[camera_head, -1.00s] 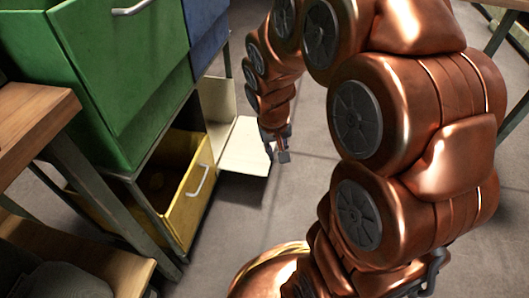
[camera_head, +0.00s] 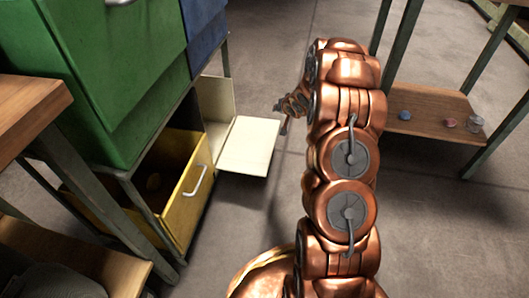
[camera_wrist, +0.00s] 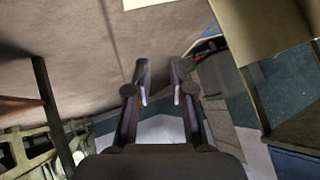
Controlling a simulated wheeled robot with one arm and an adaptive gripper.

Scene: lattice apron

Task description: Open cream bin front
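The cream bin (camera_head: 216,102) is at floor level in the rack at left. Its cream front (camera_head: 248,147) is swung down and out, lying nearly flat above the floor. No handle shows on it. My gripper (camera_head: 283,130) is small in the head view, just right of the front's far right corner; whether it touches cannot be told. In the wrist view my gripper (camera_wrist: 161,82) has its two fingers apart with nothing between them. A tan panel (camera_wrist: 262,28) at upper right there may be part of the cream bin.
A yellow bin (camera_head: 188,205), its front also tilted out, is nearer me. Green (camera_head: 120,80) and blue (camera_head: 207,30) bins are above. A wooden shelf (camera_head: 425,122) with small items stands at right. Open grey floor (camera_head: 265,55) lies between.

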